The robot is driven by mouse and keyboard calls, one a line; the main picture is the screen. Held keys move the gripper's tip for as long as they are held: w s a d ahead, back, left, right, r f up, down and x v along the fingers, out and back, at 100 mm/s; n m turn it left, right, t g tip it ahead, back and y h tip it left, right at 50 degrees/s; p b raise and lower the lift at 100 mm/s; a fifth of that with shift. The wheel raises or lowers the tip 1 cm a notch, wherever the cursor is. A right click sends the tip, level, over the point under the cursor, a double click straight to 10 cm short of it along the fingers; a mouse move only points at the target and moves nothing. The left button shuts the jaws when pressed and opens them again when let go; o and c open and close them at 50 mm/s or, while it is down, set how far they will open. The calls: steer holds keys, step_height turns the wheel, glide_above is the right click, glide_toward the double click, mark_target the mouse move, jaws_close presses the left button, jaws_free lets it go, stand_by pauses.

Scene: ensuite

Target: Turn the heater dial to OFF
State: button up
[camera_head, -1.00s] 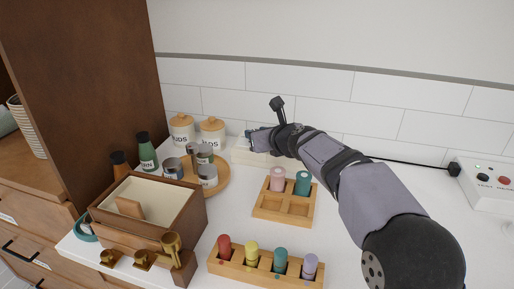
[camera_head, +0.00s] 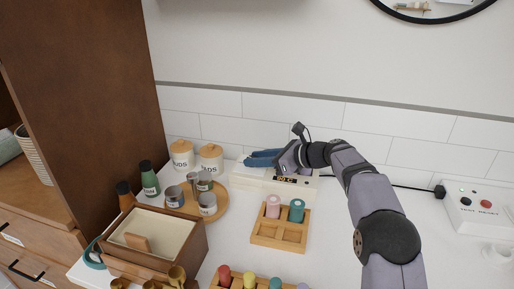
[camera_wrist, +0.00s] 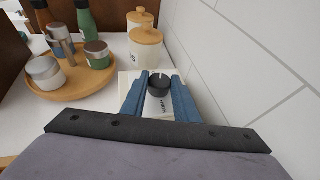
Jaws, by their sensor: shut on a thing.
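The heater (camera_head: 243,178) is a low cream box at the back of the counter, near the tiled wall. Its dark display (camera_head: 286,179) shows lit characters too small to read for certain. My gripper (camera_head: 258,158) is over the heater, its blue fingers pointing left. In the wrist view my gripper (camera_wrist: 159,80) is shut on the black dial (camera_wrist: 159,85), one finger on each side. A pale pointer mark shows on the dial's top. The dial is hidden by the fingers in the head view.
Two lidded canisters (camera_head: 211,158) and a round wooden tray (camera_head: 222,196) with metal tins stand left of the heater. A wooden block (camera_head: 270,237) holding pink and teal pegs is in front. A white button box (camera_head: 478,208) is at far right. The wall is close behind.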

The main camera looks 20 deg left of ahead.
steer(key=shift+w+r+n+g+y+p, duration=0.3)
steer(key=shift+r+n+g+p, duration=0.35)
steer(key=shift+p, duration=2)
steer(key=shift+f+n+g+p, duration=0.25)
steer(key=shift+f+g+p, duration=0.25)
steer(key=shift+p, duration=0.85)
steer(key=shift+s, duration=0.1)
steer(key=o, duration=1)
steer(key=shift+o, duration=0.3)
steer(key=shift+f, duration=0.1)
steer(key=shift+b+v, duration=0.75)
steer(key=shift+v, duration=2.95)
